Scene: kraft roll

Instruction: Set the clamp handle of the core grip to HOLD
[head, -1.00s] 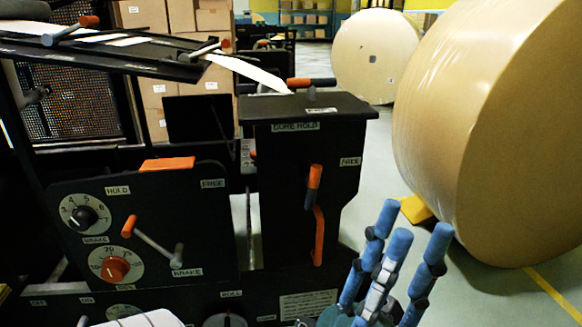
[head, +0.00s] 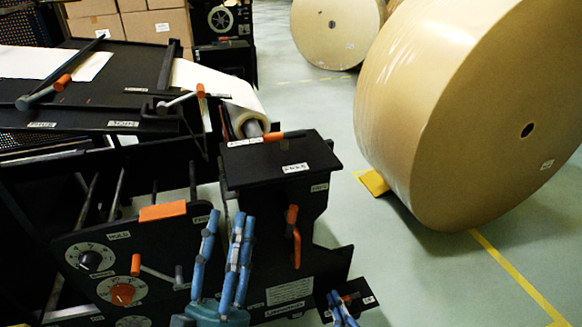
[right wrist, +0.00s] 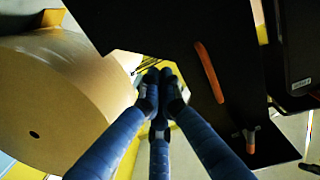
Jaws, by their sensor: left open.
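A dark post (head: 270,190) at mid-scene carries an upright orange handle (head: 293,235) on its front. A label on the post's side appears to read FREE; the other labels are too small to read surely. My left gripper (head: 226,225) is open, its blue fingers upright and empty in front of the post's left side. My right gripper (head: 338,298) shows at the bottom edge, beside a small dark block with an orange part. In the right wrist view its fingers (right wrist: 158,78) point forward with tips close together; an orange handle (right wrist: 209,72) stands apart to their right.
A panel (head: 130,250) at left has dials and an orange-tipped lever (head: 152,267). A large kraft roll (head: 460,110) stands at right on a yellow chock (head: 374,182). A second roll (head: 335,30) stands behind. Floor between the post and rolls is clear.

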